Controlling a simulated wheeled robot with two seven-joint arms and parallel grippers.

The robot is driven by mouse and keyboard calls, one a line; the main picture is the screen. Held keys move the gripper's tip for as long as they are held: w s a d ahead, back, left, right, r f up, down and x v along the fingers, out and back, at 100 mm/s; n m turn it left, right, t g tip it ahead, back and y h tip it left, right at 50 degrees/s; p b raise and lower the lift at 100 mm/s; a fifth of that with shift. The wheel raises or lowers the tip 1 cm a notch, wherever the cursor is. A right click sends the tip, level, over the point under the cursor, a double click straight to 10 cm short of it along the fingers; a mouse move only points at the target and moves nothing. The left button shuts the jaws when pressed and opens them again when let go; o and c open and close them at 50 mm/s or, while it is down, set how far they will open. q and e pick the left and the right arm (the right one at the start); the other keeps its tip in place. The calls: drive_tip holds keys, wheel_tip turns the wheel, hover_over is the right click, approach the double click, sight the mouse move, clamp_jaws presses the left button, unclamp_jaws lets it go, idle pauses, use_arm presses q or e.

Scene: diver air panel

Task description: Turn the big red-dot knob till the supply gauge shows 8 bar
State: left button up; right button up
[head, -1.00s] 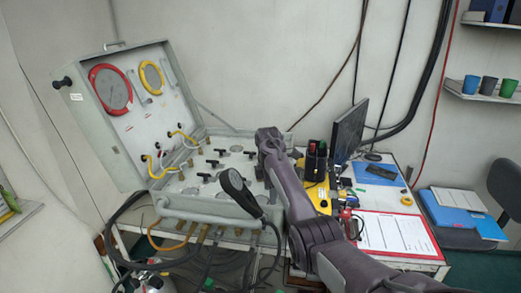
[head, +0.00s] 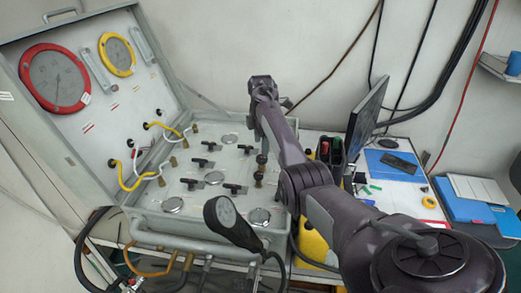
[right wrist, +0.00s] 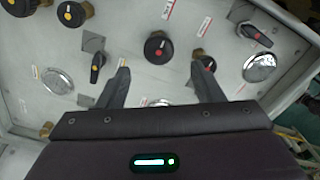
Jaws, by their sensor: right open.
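In the right wrist view, a big round black knob with a red dot (right wrist: 158,45) stands on the pale panel (right wrist: 215,20). My right gripper (right wrist: 160,66) is open, with one finger on each side below this knob in the picture. I see no finger contact with it. In the head view, the right arm reaches over the right part of the panel; its fingertips are not clear there. A large red-rimmed gauge (head: 55,78) and a smaller yellow-rimmed gauge (head: 117,55) sit in the open lid. I cannot tell which gauge is the supply one, nor read them. My left gripper is out of view.
Yellow hoses (head: 120,172) run at the left. A black round-headed item (head: 232,222) stands before the panel. A monitor (head: 365,115) is to the right.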

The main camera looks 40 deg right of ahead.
sight(261, 157)
wheel_tip(261, 157, down, 4)
drive_tip(key=shift+f+p, duration=0.1)
drive_tip(key=shift+p, duration=0.45)
drive_tip(key=shift+d+f, duration=0.1)
drive_tip(key=shift+f, duration=0.8)
drive_tip(key=c, duration=1)
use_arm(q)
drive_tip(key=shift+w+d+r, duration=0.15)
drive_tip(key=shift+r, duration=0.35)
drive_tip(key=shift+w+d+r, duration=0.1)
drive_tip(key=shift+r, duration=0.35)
use_arm(e)
drive_tip(key=shift+o, duration=0.2)
